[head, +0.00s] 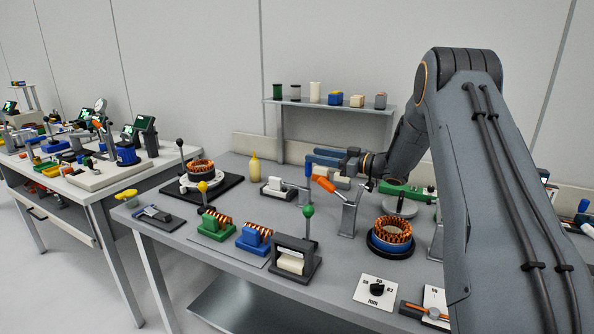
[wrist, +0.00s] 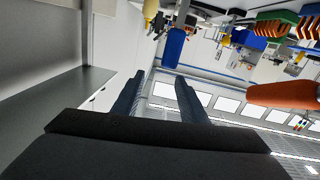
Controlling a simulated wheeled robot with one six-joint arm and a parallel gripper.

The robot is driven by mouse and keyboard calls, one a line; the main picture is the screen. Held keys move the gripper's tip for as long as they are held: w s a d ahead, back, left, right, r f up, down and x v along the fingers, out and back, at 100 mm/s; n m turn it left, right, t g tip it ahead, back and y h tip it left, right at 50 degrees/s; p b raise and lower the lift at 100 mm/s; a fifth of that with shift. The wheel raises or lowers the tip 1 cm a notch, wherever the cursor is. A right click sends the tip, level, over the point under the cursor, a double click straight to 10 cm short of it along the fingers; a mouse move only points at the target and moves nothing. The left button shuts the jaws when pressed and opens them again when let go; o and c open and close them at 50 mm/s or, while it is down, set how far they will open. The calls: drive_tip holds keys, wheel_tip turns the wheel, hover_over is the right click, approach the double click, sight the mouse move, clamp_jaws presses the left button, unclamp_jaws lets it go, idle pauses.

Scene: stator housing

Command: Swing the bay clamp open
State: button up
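My gripper (head: 309,156) points left above the middle of the bench in the head view, fingers apart with nothing between them. Its two fingers also show apart in the wrist view (wrist: 159,77). A grey upright bracket (head: 348,216) with an orange handle (head: 323,184) stands below and right of the fingertips; it may be the bay clamp, but I cannot tell for sure. The orange handle shows large at the right of the wrist view (wrist: 285,95). A blue-topped lever (head: 308,168) stands just below the fingertips; a blue grip (wrist: 174,46) shows beyond them in the wrist view. Neither is touched.
A copper-wound stator (head: 392,230) sits in a blue ring right of the bracket. A shelf (head: 340,107) is behind. My arm hides the right side.

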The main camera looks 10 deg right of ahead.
sight(311, 164)
drive_tip(key=f, duration=0.1)
drive_tip(key=f+p, duration=0.1)
drive_tip(key=f, duration=0.1)
drive_tip(key=shift+s+f+g+y+p, duration=0.15)
drive_tip(key=shift+s+g+y+p, duration=0.15)
drive_tip(key=shift+s+y+p, duration=0.1)
drive_tip(key=p+x, duration=0.2)
drive_tip(key=x, duration=0.6)
drive_tip(key=shift+d+f, duration=0.1)
clamp_jaws()
